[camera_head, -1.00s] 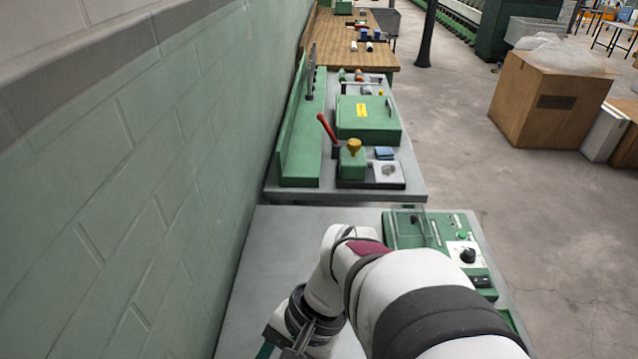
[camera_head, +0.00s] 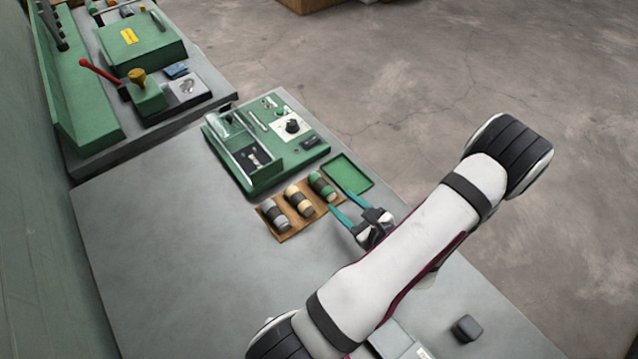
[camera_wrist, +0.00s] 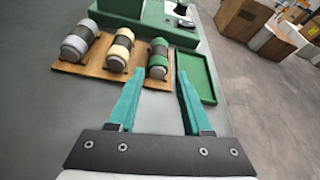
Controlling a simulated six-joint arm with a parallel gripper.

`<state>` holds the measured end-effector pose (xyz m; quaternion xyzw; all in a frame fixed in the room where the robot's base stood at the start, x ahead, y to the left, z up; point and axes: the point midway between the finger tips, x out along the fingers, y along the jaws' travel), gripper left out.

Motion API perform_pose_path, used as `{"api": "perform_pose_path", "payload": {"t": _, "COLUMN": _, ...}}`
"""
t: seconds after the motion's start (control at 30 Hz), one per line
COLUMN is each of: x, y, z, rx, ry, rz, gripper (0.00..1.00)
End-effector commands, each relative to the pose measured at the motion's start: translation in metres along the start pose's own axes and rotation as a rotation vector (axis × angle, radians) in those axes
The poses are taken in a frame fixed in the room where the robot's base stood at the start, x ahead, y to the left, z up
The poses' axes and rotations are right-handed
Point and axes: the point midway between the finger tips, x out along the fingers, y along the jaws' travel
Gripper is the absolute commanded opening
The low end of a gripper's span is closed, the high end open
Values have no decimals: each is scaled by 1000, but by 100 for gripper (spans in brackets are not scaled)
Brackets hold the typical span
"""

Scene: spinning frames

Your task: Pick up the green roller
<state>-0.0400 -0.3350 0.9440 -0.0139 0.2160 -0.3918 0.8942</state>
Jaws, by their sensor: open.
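The green roller (camera_head: 322,186) has a dark middle band and lies at the right end of a brown wooden rack (camera_head: 286,233). It also shows in the wrist view (camera_wrist: 158,58). A cream roller (camera_head: 299,200) lies left of it, and a grey roller (camera_head: 276,215) lies farthest left. My gripper (camera_head: 344,204) is open and empty on the near side of the rack. In the wrist view its two teal fingers (camera_wrist: 158,80) are spread wide. The left fingertip is close to the near end of the green roller, and the right one is beside the green tray.
A shallow green tray (camera_head: 348,173) sits right of the rack. A green machine (camera_head: 262,140) with a clear cover and a black knob stands behind it. The grey table (camera_head: 160,240) is bare on the left. A small dark block (camera_head: 466,328) lies at the lower right.

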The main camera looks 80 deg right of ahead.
Motion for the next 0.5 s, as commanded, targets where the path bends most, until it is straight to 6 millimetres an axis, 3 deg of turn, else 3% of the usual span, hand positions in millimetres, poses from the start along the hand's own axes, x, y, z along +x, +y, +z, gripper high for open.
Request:
{"api": "perform_pose_path", "payload": {"t": 0.07, "x": 17, "y": 2, "z": 0, "rx": -1, "ry": 0, "rz": 6, "gripper": 49}}
{"api": "perform_pose_path", "payload": {"t": 0.27, "x": 37, "y": 2, "z": 0, "rx": -1, "ry": 0, "rz": 4, "gripper": 49}}
{"api": "perform_pose_path", "payload": {"t": 0.5, "x": 80, "y": 3, "z": -1, "rx": -1, "ry": -1, "rz": 3, "gripper": 49}}
